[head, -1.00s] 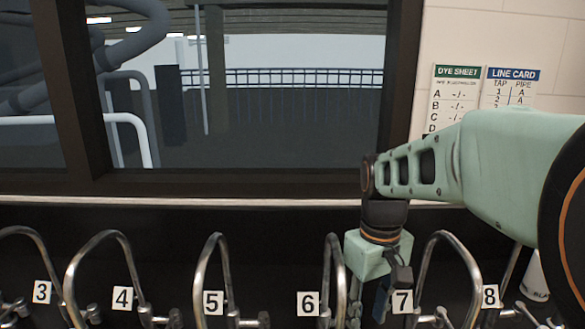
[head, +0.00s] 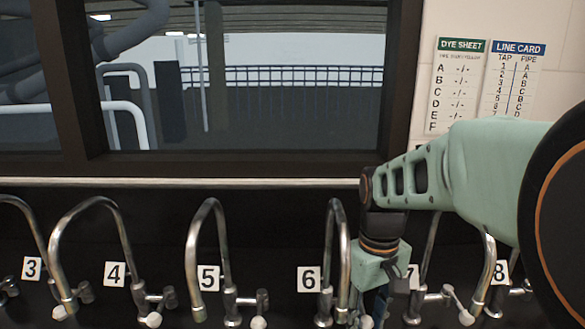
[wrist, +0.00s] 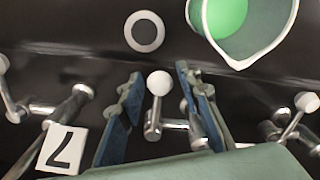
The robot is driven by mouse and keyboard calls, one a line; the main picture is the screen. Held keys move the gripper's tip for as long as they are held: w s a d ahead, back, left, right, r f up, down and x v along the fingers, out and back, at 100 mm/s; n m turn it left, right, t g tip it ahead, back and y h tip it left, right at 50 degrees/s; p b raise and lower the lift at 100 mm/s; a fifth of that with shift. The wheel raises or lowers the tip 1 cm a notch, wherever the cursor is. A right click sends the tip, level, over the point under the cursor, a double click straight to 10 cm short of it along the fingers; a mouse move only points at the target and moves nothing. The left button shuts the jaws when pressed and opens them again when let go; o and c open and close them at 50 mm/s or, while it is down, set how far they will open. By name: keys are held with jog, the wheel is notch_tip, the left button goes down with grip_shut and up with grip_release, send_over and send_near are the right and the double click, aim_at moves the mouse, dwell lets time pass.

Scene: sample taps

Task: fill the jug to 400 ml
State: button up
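My gripper (wrist: 160,95) is open in the wrist view, its two blue-green fingers apart. A tap lever with a white ball knob (wrist: 159,83) stands between them, with gaps on both sides. The number 7 plate (wrist: 63,148) is left of the fingers. The jug (wrist: 240,60), pale-rimmed with a pouring lip, is cut off at the top right. Bright green shows inside it; its level and any marks are not readable. In the head view my gripper (head: 372,308) hangs low between tap 6 (head: 335,245) and tap 7 (head: 430,265). The jug does not show there.
Curved metal taps with number plates stand in a row, including tap 5 (head: 205,250) and tap 4 (head: 90,245). Neighbouring taps are close to my gripper. A dye sheet (head: 458,85) and line card (head: 514,80) hang on the wall.

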jog(key=shift+w+d, duration=0.25)
jog(key=shift+d, duration=0.45)
jog(key=shift+w+d, duration=0.2)
jog(key=shift+d, duration=0.5)
jog(key=shift+w+d, duration=0.25)
jog(key=shift+d, duration=0.45)
jog(key=shift+a, duration=0.1)
dwell(2.5)
jog(key=shift+s+a, duration=0.3)
jog(key=shift+a, duration=0.4)
jog(key=shift+s+a, duration=0.3)
jog(key=shift+a, duration=0.4)
dwell(0.6)
jog(key=shift+s+a+p, duration=0.25)
jog(key=shift+a+p, duration=0.1)
jog(key=shift+a, duration=0.55)
jog(key=shift+w+d, duration=0.15)
jog(key=shift+d, duration=0.25)
notch_tip(320, 180, up, 7)
jog(key=p, duration=0.6)
